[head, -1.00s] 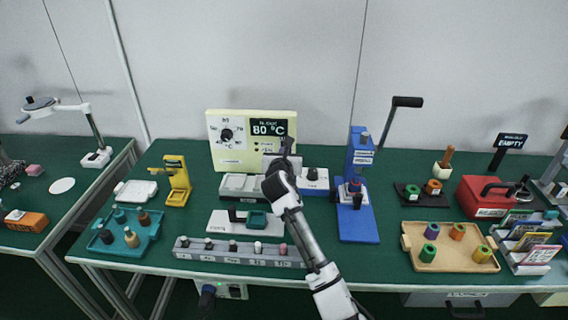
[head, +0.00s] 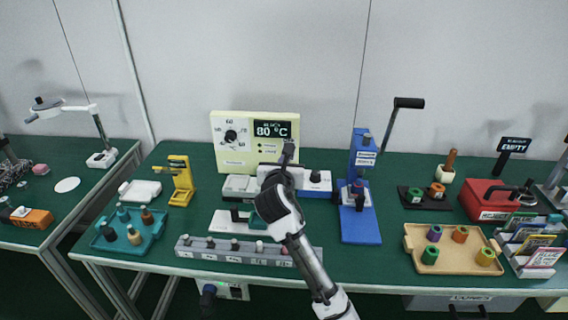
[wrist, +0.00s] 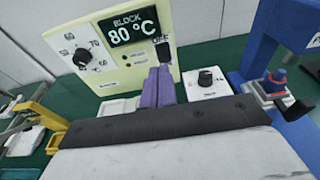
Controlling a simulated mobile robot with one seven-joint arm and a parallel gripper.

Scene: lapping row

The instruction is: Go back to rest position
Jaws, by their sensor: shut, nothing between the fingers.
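My gripper (head: 288,154) is in the middle of the head view, above the green bench and in front of the cream control panel (head: 231,159) that reads 80 °C. In the wrist view the two purple fingers (wrist: 158,86) stand side by side, closed, with nothing between them. They point toward the panel (wrist: 96,32) and cover part of its lower edge. My arm hides part of the white-grey units and the front grey rack in the head view.
A blue press (head: 361,228) with a black lever stands just right of my arm. A grey rack of pegs (head: 200,257) lies at the front. A teal tray (head: 150,238), a yellow stand (head: 180,185), a wooden tray (head: 418,260) and a red box (head: 480,207) stand farther out.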

